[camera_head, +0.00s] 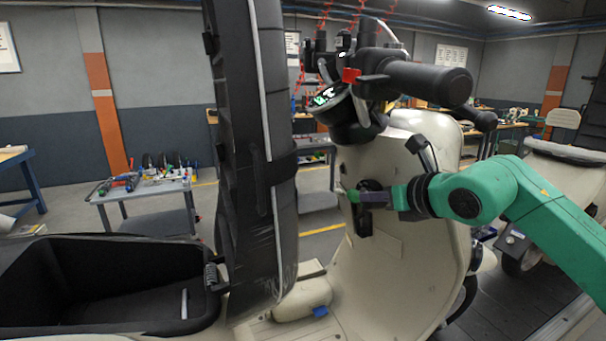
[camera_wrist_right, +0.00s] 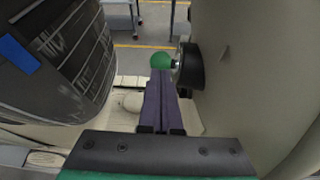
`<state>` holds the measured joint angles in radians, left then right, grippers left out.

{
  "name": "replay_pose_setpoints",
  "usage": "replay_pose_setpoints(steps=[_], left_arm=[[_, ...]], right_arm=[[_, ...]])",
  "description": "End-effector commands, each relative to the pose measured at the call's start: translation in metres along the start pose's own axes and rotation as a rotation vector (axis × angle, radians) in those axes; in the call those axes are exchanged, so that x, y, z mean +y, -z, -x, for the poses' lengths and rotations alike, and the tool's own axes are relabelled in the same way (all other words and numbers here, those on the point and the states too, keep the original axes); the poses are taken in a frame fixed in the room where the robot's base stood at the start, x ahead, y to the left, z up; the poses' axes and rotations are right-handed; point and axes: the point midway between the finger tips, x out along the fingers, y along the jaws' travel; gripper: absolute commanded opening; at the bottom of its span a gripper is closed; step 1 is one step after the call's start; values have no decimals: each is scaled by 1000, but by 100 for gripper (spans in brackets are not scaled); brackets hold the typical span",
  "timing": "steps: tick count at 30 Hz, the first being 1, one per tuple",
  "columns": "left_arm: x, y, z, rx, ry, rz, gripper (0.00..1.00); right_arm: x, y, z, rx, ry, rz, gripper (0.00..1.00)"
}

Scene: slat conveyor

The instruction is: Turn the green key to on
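The green key (camera_wrist_right: 161,61) shows a rounded green head in the right wrist view. A short bright shank joins it to a round black lock (camera_wrist_right: 190,66) on the scooter's cream front panel. In the head view the black lock (camera_head: 366,222) is partly behind my right gripper (camera_head: 348,196), and only a speck of green shows near the fingertips. My right gripper's purple fingers (camera_wrist_right: 161,82) are together, with their tips right at the near edge of the key head. Whether they touch it is unclear. No part of the key shows between them. My left gripper is not in view.
The scooter's raised black seat (camera_head: 252,130) stands left of the lock, above an open storage bin (camera_head: 110,290). The handlebar grip (camera_head: 425,80) is above my right arm. A tool table (camera_head: 145,188) is behind at left. Open space lies between seat and front panel.

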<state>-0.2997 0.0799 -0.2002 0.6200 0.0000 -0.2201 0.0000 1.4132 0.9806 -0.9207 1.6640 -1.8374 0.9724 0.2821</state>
Motion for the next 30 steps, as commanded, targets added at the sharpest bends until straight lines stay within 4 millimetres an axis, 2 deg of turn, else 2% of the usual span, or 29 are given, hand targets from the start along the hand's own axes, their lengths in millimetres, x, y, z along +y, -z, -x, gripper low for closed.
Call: replay_pose_setpoints(steps=[24,30], left_arm=[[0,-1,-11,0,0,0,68],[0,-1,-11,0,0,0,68]], right_arm=[[0,-5,60,0,1,1,0],[0,-6,64,1,0,1,0]])
